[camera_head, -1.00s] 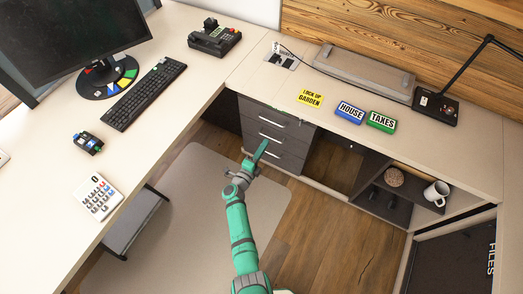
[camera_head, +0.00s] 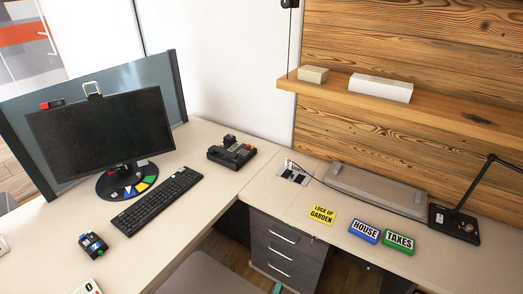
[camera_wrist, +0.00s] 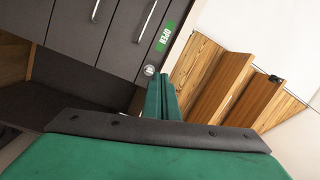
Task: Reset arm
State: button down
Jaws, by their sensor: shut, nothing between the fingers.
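My green gripper (camera_wrist: 163,98) fills the lower part of the wrist view. Its fingers are together with nothing between them. They point toward a dark drawer unit (camera_wrist: 100,45) with silver handles and a green label (camera_wrist: 165,36). In the head view the drawer unit (camera_head: 286,248) stands under the desk, with its drawers closed. Only a small green bit of my arm shows at the bottom edge there, and my gripper is not clear in that view.
The L-shaped desk (camera_head: 200,150) holds a monitor (camera_head: 95,130), keyboard (camera_head: 157,197), phone (camera_head: 231,152), lamp (camera_head: 455,220) and coloured signs (camera_head: 364,231). A wooden shelf (camera_head: 440,103) is on the plank wall. A chair (camera_head: 205,275) is at the bottom.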

jog(key=s+a+r+n+y, duration=0.2)
jog(key=s+r+n, duration=0.4)
jog(key=s, duration=0.5)
jog(key=s+a+r+n+g+y, duration=0.1)
jog(key=s+a+r+n+y, duration=0.1)
jog(key=s+r+n, duration=0.4)
jog(key=s+a+r+n+g+y, duration=0.1)
jog(key=s+r+n, duration=0.5)
jog(key=s, duration=1.1)
notch_tip(320, 180, up, 3)
jog(key=shift+a+f+n+y, duration=0.1)
jog(key=shift+a+n+y, duration=0.3)
jog(key=shift+y, duration=0.7)
jog(key=c, duration=2.5)
grip_release()
jog(key=shift+s, duration=0.1)
jog(key=o, duration=0.5)
jog(key=shift+o, duration=0.4)
